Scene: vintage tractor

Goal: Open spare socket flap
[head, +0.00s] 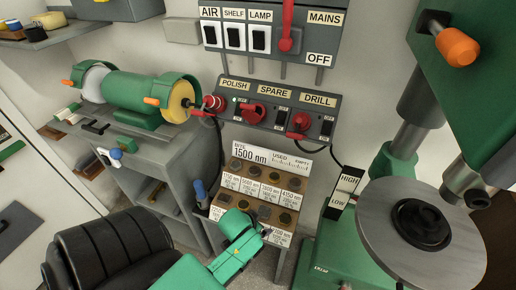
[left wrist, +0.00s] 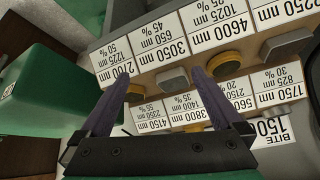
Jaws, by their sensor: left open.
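The spare socket's flap (head: 252,113) is a round red cover below the SPARE label on the dark socket panel (head: 333,101) in the head view. It looks shut over its socket. A small black switch (head: 282,117) sits just right of it. My left gripper (head: 264,230) is below the panel, low over the bit rack and well apart from the flap. In the left wrist view its two dark fingers (left wrist: 161,77) are spread, with no held object visible between them. The flap does not show in the left wrist view. My right gripper is in neither view.
The bit rack (left wrist: 210,45) with labelled slots and several round bits lies close to my left fingers. Red plugs with cables sit at POLISH (head: 214,103) and DRILL (head: 300,122). A green bench grinder (head: 135,97) stands left, a drill press table (head: 385,235) right.

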